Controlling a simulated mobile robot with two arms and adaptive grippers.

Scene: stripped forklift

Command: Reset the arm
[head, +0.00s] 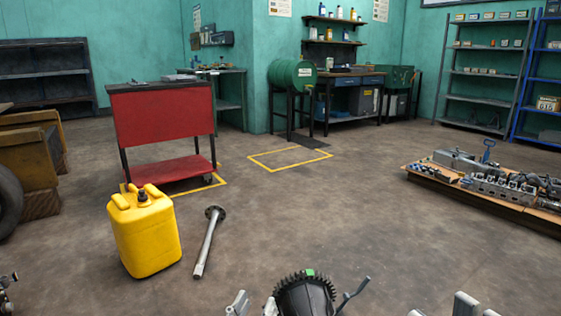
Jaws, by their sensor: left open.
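My left gripper (8,288) shows only in part at the bottom left corner of the head view. It is dark, with its jaws open, and I see nothing held in it. Most of it is cut off by the picture's edge. It is apart from the yellow canister, which stands on the floor to its right. My right gripper is not in view.
A yellow canister (146,240) and a metal shaft (209,243) are on the floor. A black toothed part (305,294) and grey metal pieces (466,304) rise at the bottom edge. A red cart (163,116) stands behind; a parts pallet (432,176) lies right. Mid floor is clear.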

